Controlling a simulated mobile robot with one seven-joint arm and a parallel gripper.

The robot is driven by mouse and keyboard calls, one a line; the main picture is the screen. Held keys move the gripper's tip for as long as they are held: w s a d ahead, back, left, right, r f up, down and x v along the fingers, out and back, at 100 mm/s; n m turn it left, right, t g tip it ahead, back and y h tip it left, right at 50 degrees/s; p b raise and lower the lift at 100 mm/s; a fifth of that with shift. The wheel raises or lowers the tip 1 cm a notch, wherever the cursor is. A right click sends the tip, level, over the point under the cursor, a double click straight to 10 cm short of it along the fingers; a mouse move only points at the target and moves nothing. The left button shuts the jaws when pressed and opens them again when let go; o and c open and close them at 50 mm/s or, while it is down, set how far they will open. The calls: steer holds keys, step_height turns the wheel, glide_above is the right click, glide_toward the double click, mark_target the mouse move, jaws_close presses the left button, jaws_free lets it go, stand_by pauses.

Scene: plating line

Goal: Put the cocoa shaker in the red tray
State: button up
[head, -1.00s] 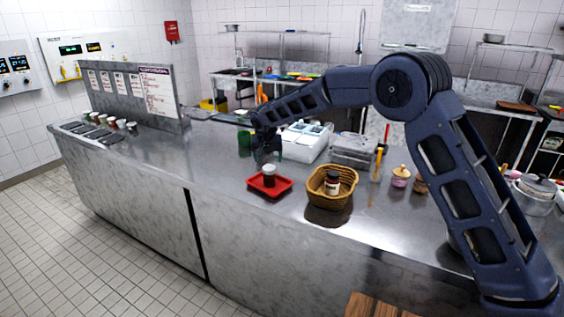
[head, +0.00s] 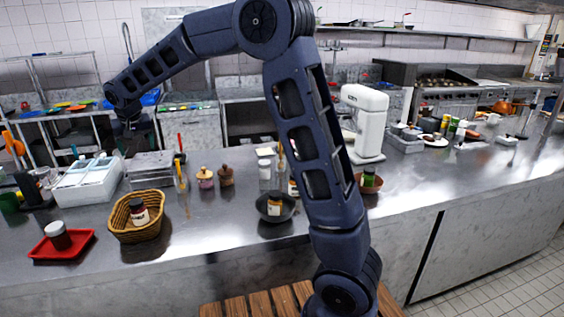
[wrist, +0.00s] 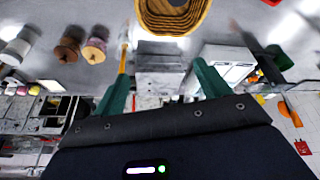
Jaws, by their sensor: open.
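A dark brown shaker with a pale lid, apparently the cocoa shaker (head: 58,235), stands upright in the red tray (head: 80,250) at the left front of the counter in the head view. Its label is too small to read. A corner of the red tray (wrist: 272,2) shows at the top of the wrist view. My gripper (head: 130,136) is raised above the back of the counter, well apart from the tray. In the wrist view, my gripper (wrist: 162,82) has its two green fingers spread wide with nothing between them.
A wicker basket (head: 150,230) holding a labelled jar (head: 139,212) stands right of the tray. A dark bowl (head: 275,210) holds another jar. Bare counter lies right of the basket.

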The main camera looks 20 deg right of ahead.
steer(key=s+d+r+m, duration=0.1)
steer(key=s+d+r, duration=0.15)
steer(key=d, duration=0.85)
steer(key=s+d+r, duration=0.2)
steer(key=s+d, duration=0.1)
steer(key=d, duration=0.8)
steer(key=s+d+r+m, duration=0.1)
steer(key=s+d+r, duration=0.15)
steer(key=d, duration=0.75)
steer(key=s+d+f+m, duration=0.1)
steer(key=s+d+f, duration=0.2)
steer(key=s+d, duration=0.6)
steer(key=s+d+f+h, duration=0.1)
steer(key=s+d+f, duration=0.2)
steer(key=s+d, duration=0.6)
steer(key=s, duration=0.2)
steer(key=shift+s+d+f+m, duration=0.15)
steer(key=shift+s+f+m, duration=0.05)
steer(key=shift+s+m, duration=0.2)
